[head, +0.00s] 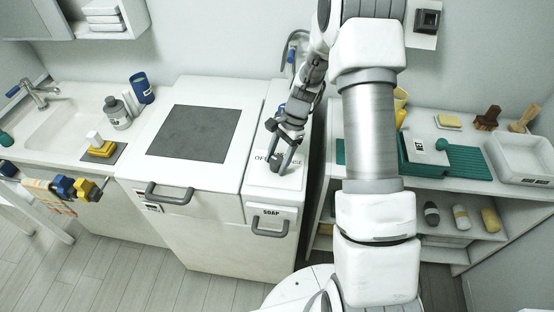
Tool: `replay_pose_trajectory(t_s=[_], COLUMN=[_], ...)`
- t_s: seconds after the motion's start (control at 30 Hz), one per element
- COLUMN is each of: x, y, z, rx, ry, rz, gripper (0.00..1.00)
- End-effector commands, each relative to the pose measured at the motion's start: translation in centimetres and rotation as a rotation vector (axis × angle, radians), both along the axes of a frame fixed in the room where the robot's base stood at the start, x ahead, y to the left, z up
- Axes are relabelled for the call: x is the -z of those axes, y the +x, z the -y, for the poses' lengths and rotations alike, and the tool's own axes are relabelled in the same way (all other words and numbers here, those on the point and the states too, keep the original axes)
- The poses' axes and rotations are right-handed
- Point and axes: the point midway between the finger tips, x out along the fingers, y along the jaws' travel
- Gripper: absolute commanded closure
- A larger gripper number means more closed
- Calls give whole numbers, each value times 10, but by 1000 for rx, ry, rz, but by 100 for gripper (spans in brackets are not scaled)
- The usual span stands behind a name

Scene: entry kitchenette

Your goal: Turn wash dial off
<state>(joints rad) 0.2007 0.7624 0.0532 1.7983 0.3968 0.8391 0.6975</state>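The white washer (213,215) has a narrow top panel on its right with the printed words OFF at the left and RINSE at the right. My gripper (279,160) is over this panel, pointing down, between the two words. Its two dark fingers are spread, with a gap between their tips. The wash dial is mostly hidden by the fingers, so its pointer setting is not readable. I cannot tell whether a finger touches the dial.
A drawer marked SOAP with a grey handle (269,230) is below the panel. A grey lid inset (195,134) and another handle (168,195) are to the left. A sink counter (55,150) stands left; shelves with several items (460,205) stand right.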

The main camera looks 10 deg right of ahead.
Motion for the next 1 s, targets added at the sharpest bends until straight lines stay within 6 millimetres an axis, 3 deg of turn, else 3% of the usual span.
replay_pose_trajectory(t_s=[0.03, 0.1, 0.37, 0.53, 0.67, 1.0], x=[0, 0, 0, -11, -34, -111], y=[0, 0, 0, 3, 6, 19], z=[0, 0, 0, 4, 13, 43], rx=[0, 1, 2, 3, 2, 3], ry=[0, 0, 0, 0, -1, -2], rz=[0, 0, -1, 1, 4, 5], gripper=[27, 17, 17, 17, 17, 17])
